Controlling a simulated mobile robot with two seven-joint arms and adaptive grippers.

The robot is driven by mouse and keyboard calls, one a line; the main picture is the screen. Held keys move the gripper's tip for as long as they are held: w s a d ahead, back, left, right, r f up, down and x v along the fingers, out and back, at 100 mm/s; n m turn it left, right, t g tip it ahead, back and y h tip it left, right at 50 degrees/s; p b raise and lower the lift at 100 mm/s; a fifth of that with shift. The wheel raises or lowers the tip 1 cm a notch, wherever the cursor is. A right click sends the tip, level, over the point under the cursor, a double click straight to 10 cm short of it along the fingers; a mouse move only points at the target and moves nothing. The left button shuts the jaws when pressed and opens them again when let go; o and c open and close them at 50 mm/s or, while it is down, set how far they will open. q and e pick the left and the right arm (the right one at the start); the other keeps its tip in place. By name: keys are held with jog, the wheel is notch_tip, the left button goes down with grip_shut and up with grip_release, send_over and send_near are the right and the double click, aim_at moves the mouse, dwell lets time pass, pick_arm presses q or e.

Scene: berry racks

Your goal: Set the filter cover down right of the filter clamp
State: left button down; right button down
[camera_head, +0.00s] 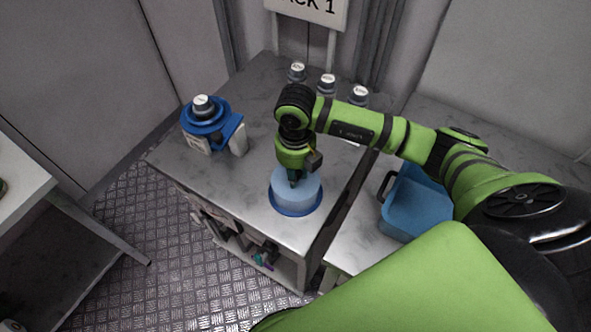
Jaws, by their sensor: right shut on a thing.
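The filter cover (297,200), a pale blue round piece with a darker blue rim, is at the front right of the grey table. My right gripper (294,182) points down over it and is shut on its top. I cannot tell whether the cover's rim touches the table top. What looks like the filter clamp (238,136), blue and white, stands at the table's back left, with a white-capped bottle (203,106) in its blue ring. The cover is to the right of it and nearer the front. My left gripper is not in view.
Several capped bottles (297,72) stand along the table's back edge, partly behind my right arm. A blue bin (416,203) with a dark handle stands on the lower surface at right. The table top (240,181) between clamp and cover is clear.

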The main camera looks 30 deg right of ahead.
jog(key=shift+f, duration=0.2)
jog(key=c, duration=1)
grip_release()
jog(key=shift+r, duration=0.1)
jog(key=shift+o, duration=0.2)
jog(key=shift+r, duration=0.3)
notch_tip(320, 180, up, 12)
jog(key=b, duration=0.2)
jog(key=shift+f+b, duration=0.15)
jog(key=shift+b, duration=0.15)
